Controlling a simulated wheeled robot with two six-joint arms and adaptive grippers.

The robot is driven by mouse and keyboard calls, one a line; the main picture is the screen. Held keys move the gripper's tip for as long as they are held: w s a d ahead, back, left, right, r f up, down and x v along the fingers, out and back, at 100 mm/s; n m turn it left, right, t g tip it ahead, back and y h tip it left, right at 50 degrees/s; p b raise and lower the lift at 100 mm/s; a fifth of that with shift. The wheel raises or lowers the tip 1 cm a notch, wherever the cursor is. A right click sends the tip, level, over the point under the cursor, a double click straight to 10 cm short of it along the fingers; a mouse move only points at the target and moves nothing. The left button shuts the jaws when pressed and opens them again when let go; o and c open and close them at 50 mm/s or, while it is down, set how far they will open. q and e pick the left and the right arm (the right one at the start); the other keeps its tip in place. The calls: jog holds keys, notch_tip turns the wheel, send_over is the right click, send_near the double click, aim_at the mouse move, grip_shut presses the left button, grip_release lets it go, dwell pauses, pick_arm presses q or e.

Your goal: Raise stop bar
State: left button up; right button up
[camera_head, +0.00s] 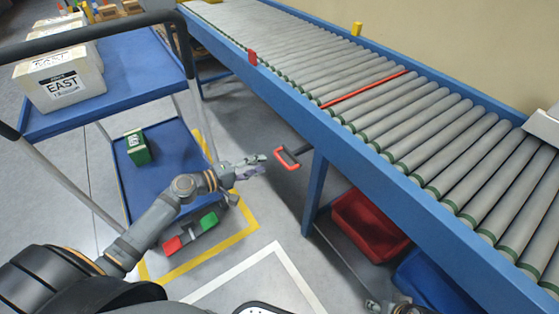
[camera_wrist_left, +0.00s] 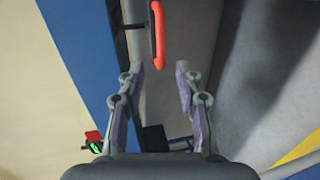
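The red stop bar (camera_head: 365,88) lies across the conveyor between rollers and looks about level with them. A red lever handle (camera_head: 288,158) sticks out from the conveyor's near side on a dark arm. My left gripper (camera_head: 262,165) is just left of the handle, apart from it. In the left wrist view the fingers (camera_wrist_left: 158,75) are spread and empty, with the red handle (camera_wrist_left: 158,38) beyond the fingertips, between their lines. My right gripper (camera_head: 385,306) shows only in part at the bottom edge; its fingers are unclear.
The conveyor's blue rail (camera_head: 340,130) and leg (camera_head: 316,190) stand close by. Below are a red bin (camera_head: 365,225) and a blue bin (camera_head: 435,285). A blue cart (camera_head: 125,75) at left carries white EAST boxes (camera_head: 60,80) and a green box (camera_head: 137,147).

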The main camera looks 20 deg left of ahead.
aim_at(280, 157)
pick_arm(q)
jog(key=b+x, duration=0.1)
jog(key=x, duration=0.7)
jog(key=shift+w+d+f, duration=0.15)
jog(key=shift+w+d, duration=0.05)
jog(key=shift+w, duration=0.15)
grip_shut()
